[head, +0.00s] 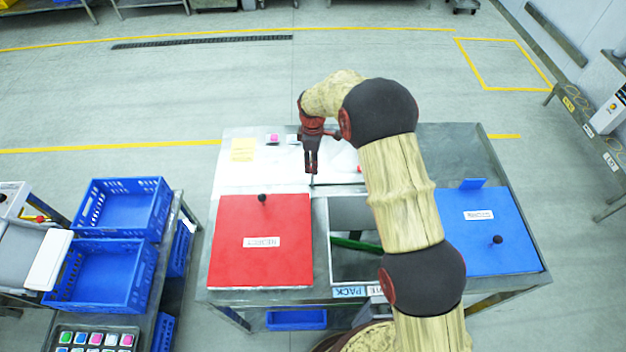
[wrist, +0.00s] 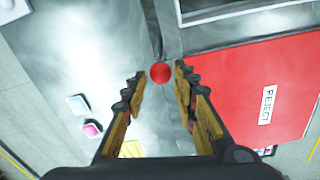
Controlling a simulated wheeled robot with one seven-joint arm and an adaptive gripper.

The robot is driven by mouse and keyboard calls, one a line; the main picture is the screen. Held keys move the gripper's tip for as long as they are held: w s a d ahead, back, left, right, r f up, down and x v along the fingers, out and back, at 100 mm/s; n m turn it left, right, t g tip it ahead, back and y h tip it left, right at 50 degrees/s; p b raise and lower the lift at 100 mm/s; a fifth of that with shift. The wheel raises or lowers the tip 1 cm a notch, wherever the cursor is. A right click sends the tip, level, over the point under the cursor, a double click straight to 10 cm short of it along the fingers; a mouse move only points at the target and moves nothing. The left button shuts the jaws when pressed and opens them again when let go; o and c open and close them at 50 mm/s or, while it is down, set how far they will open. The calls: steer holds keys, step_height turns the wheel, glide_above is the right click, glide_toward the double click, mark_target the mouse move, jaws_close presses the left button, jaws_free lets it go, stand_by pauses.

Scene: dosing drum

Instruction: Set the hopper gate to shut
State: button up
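A red ball knob (wrist: 160,72) on a thin dark rod shows in the wrist view, beside the metal edge of the table. I take it for the hopper gate's handle; the gate's own position is not clear. My gripper (wrist: 158,74) is open, with its two fingers on either side of the knob in the picture. I cannot tell whether they touch it. In the head view my gripper (head: 312,172) points down over the pale work surface, just behind the open central bin (head: 322,235); the knob is not clear there.
A red lid (head: 285,220) marked REJECT, with a black knob, lies left of the bin. A blue lid (head: 475,255) lies right. A green bar (head: 355,243) shows inside the bin. Small pink and white blocks (head: 273,139) stand at the back. Blue crates (head: 125,205) stand at the left.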

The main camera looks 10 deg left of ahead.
mark_target(313, 181)
step_height(313, 181, down, 11)
steer(key=shift+f+p, duration=0.2)
steer(key=shift+p, duration=0.4)
steer(key=shift+c, duration=0.6)
jaws_close()
